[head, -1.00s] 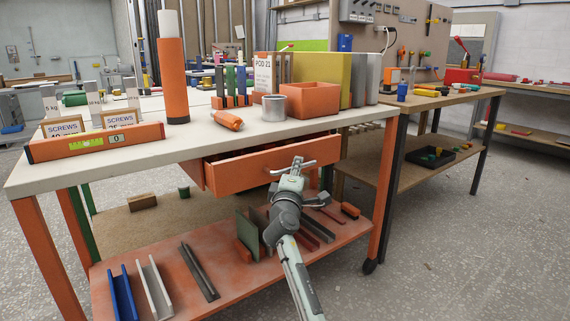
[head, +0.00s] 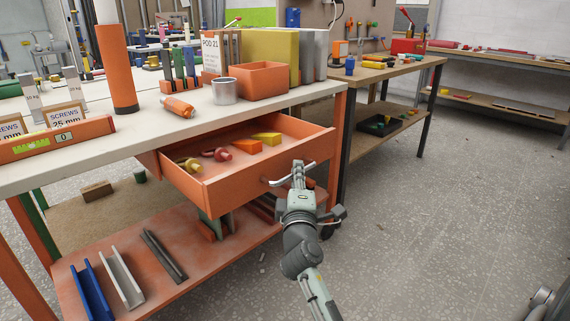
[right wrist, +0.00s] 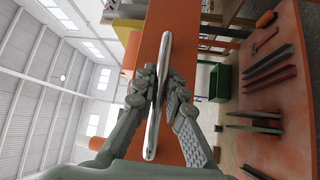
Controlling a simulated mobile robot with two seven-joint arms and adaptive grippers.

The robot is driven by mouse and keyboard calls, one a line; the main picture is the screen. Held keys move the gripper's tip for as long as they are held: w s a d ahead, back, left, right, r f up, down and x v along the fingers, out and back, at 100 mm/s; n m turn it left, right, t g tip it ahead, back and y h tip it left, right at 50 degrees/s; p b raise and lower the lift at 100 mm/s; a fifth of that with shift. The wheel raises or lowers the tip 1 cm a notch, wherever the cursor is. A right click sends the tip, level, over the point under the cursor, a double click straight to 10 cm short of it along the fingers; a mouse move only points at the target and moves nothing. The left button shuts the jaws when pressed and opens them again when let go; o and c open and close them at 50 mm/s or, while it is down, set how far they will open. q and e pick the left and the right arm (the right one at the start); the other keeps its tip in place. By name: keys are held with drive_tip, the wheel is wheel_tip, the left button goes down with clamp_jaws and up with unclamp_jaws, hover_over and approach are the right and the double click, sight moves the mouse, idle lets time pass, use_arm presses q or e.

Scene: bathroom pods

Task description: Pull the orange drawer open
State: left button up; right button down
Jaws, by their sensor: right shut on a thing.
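The orange drawer (head: 215,192) under the white-topped workbench is pulled well out, and several items lie inside it. Its front carries a metal bar handle (head: 272,182). My right gripper (head: 298,173) is at the handle. In the right wrist view the fingers of my right gripper (right wrist: 159,92) are closed around the silver handle (right wrist: 165,70), with the orange drawer front (right wrist: 172,25) behind it. My left gripper is not in view.
The bench top (head: 190,122) holds an orange box (head: 262,82), a metal cup (head: 224,91) and an orange spirit level (head: 55,140). A lower shelf (head: 200,260) holds channels and bars. A wooden table (head: 400,78) stands behind right.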

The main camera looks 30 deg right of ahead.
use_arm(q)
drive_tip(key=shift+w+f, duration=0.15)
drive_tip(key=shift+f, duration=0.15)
use_arm(e)
drive_tip(key=shift+s+d, duration=0.25)
drive_tip(key=shift+s, duration=0.55)
drive_tip(key=c, duration=1.6)
unclamp_jaws()
drive_tip(key=shift+o, duration=0.2)
